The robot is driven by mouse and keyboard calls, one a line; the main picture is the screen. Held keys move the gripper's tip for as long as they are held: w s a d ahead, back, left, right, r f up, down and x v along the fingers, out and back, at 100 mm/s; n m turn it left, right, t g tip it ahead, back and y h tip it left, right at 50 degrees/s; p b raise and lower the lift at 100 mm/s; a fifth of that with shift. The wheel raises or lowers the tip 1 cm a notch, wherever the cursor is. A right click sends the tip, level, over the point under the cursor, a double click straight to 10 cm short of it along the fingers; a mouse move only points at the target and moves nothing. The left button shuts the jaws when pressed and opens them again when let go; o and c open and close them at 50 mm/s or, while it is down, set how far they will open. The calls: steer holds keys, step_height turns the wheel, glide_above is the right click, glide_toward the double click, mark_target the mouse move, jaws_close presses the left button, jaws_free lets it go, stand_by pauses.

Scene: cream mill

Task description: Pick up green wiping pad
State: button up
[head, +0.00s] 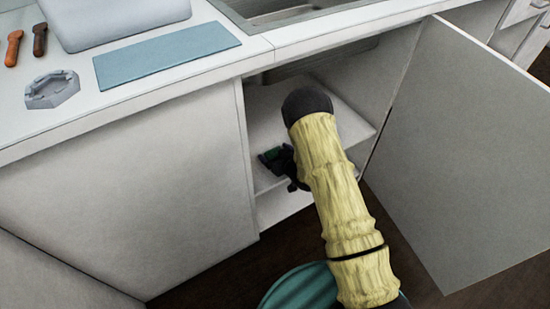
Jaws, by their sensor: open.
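My arm reaches into the open cabinet (252,150) under the sink. My gripper (270,160) is at the cabinet's left side, low over a white shelf. It is small and dark here and partly covered by my arm. A small dark green patch, perhaps the green wiping pad (272,154), shows right at the gripper's fingers. I cannot tell whether it lies between the fingers, under them or touches them. The gripper is open.
The cabinet door (465,150) stands wide open on the right. The counter above holds a blue-teal flat mat (165,53), a grey ashtray-like dish (52,89), orange and brown handled tools (13,48) and a pale slab (115,20). A sink (285,12) is behind.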

mark_target(275, 154)
stand_by(0.5)
steer(key=c, duration=1.1)
steer(key=shift+o, duration=0.2)
step_height(275, 154, up, 10)
steer(key=p, duration=0.4)
steer(key=shift+a, duration=0.1)
